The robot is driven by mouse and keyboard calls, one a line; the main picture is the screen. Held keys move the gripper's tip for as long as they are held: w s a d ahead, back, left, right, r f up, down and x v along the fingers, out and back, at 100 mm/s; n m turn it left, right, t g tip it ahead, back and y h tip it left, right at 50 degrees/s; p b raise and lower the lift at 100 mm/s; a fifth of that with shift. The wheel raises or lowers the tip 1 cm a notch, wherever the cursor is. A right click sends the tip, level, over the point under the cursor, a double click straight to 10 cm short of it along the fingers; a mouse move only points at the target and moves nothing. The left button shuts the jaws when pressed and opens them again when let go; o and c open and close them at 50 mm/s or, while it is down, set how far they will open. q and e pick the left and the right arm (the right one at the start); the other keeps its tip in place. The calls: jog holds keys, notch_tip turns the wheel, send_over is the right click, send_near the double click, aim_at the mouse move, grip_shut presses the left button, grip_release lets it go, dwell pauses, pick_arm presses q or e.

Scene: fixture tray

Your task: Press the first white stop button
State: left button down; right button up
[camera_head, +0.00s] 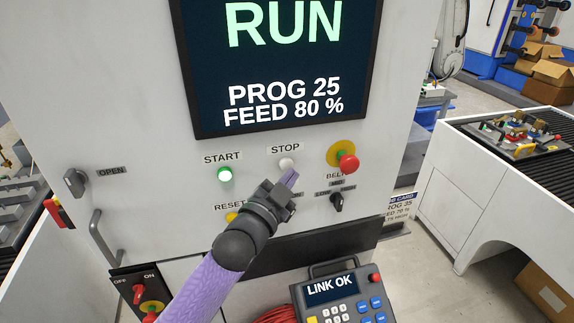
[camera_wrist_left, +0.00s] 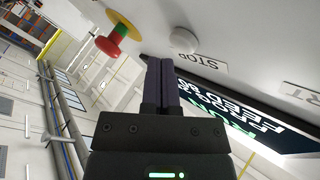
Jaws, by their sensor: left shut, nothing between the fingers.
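The white stop button (camera_head: 287,164) sits on the machine's panel under the STOP label (camera_head: 285,149). It also shows in the left wrist view (camera_wrist_left: 184,40), where it is a round white cap just beyond my fingertips. My left gripper (camera_head: 291,177) is shut and empty, just below the button in the head view. In the left wrist view the shut fingers (camera_wrist_left: 161,62) point towards the panel, and a small gap seems to lie between tips and button. Whether they touch is hard to tell. My right gripper is not in view.
A yellow RESET button (camera_head: 232,217) and a black belt knob (camera_head: 337,202) are lower. A pendant (camera_head: 340,297) stands below.

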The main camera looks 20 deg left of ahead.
pick_arm(q)
jog(key=shift+w, duration=0.1)
dwell(0.3)
jog(key=shift+w+a, duration=0.25)
jog(key=shift+w+a, duration=0.25)
jog(key=shift+w, duration=0.1)
dwell(0.8)
jog(key=shift+s+d+p, duration=0.35)
jog(key=shift+s+d, duration=0.15)
jog(key=shift+s, duration=0.2)
jog(key=s+d, duration=0.1)
jog(key=s+d+p, duration=0.1)
jog(key=s+p, duration=0.1)
jog(key=s, duration=0.1)
jog(key=shift+s+d, duration=0.1)
jog(key=shift+d, duration=0.3)
